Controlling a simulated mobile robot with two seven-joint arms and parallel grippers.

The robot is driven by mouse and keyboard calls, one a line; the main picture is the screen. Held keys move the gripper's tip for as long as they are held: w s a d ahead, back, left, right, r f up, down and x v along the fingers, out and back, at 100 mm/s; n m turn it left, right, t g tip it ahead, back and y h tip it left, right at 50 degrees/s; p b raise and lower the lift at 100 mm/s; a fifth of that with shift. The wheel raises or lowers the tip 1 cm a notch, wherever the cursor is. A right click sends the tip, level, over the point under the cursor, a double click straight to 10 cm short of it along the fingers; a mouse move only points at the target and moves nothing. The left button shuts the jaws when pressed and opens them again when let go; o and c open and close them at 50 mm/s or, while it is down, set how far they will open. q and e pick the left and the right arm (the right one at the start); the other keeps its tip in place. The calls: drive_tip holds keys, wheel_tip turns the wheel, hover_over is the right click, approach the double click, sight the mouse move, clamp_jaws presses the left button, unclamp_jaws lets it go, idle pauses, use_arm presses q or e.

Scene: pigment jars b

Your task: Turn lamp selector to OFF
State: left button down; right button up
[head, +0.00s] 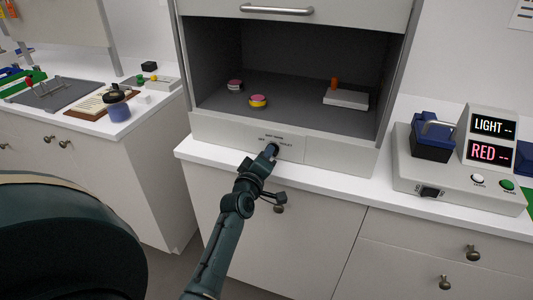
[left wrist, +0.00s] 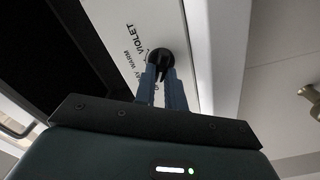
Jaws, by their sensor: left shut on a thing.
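The lamp selector is a small round black knob (left wrist: 160,57) on the pale front panel (head: 225,131) under the booth opening. Labels around it read VIOLET, WARM and DAY in the left wrist view; another label is partly covered by a finger. My left gripper (head: 271,150) is at the panel, with its two blue-grey fingers (left wrist: 162,82) shut on the knob, one on each side. The gripper mostly hides the knob in the head view. I cannot tell which label the knob points to. My right gripper is not in view.
The dark booth (head: 290,55) holds a pink-topped jar (head: 235,85), a yellow-and-pink jar (head: 258,101) and a white block (head: 346,99) with an orange peg. A light box (head: 460,180) reading LIGHT and RED stands right. A dark-lidded jar (head: 117,105) stands on the left counter.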

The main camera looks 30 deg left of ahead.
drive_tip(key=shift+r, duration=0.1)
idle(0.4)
use_arm(q)
drive_tip(key=c, duration=1.5)
unclamp_jaws()
drive_tip(key=shift+o, duration=0.2)
